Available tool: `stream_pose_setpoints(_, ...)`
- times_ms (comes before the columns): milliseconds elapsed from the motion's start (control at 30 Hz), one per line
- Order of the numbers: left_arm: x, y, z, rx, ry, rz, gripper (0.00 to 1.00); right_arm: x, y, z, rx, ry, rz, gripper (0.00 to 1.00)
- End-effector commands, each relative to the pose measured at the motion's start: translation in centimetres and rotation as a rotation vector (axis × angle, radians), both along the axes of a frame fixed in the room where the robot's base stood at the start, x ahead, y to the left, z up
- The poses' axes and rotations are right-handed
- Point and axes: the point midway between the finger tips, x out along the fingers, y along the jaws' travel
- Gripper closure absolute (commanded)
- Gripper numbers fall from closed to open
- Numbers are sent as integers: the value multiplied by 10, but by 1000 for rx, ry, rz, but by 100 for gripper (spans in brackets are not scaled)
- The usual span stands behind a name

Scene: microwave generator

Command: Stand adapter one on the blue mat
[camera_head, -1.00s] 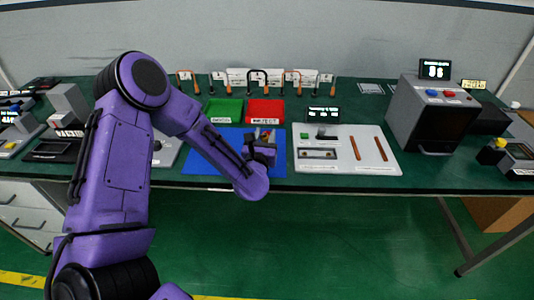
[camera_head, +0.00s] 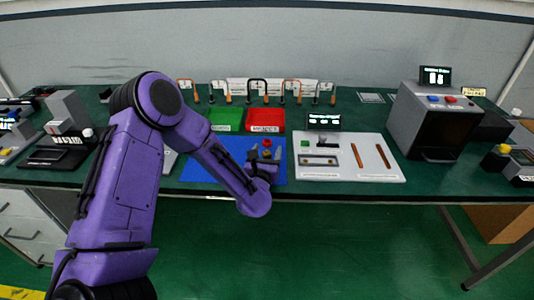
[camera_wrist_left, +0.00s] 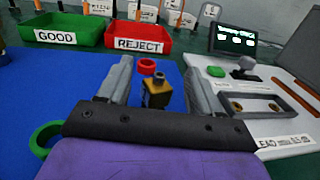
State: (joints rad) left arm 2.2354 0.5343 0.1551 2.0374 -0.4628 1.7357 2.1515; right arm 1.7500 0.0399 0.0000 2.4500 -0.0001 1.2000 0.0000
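The blue mat (camera_head: 205,163) lies on the green bench; its surface also shows in the left wrist view (camera_wrist_left: 55,85). My left gripper (camera_head: 266,157) is low over the mat's right part. In the left wrist view my left gripper (camera_wrist_left: 160,88) has its two grey fingers wide apart. A small brass-coloured block with a dark round top (camera_wrist_left: 157,92), possibly adapter one, stands upright between them, with visible gaps on both sides. A red ring (camera_wrist_left: 147,67) is just behind it. A green ring (camera_wrist_left: 45,138) lies on the mat at left. The block's base is hidden by the gripper.
A green GOOD tray (camera_head: 226,114) and a red REJECT tray (camera_head: 264,117) stand behind the mat. A white fixture board (camera_head: 340,170) adjoins it on the right, with a small display (camera_head: 323,121) behind. A grey machine (camera_head: 432,120) stands further right.

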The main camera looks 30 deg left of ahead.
Motion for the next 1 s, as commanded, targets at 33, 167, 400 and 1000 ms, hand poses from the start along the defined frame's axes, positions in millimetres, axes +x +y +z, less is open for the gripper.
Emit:
stream_pose_setpoints(33, 0, 0, 2, 0, 0, 0, 35, 0, 0, 2, 0, 0, 0, 57)
stream_pose_setpoints(167, -9, -5, 2, 0, 1, -3, 35, 0, 0, 0, 0, 0, 0, 57)
stream_pose_setpoints(400, -65, -30, 0, 0, 1, -4, 35, 0, 0, -17, 0, 0, 0, 57)
stream_pose_setpoints(1000, -110, -49, 4, 0, 0, 0, 35, 0, 0, -26, 0, 0, 0, 57)
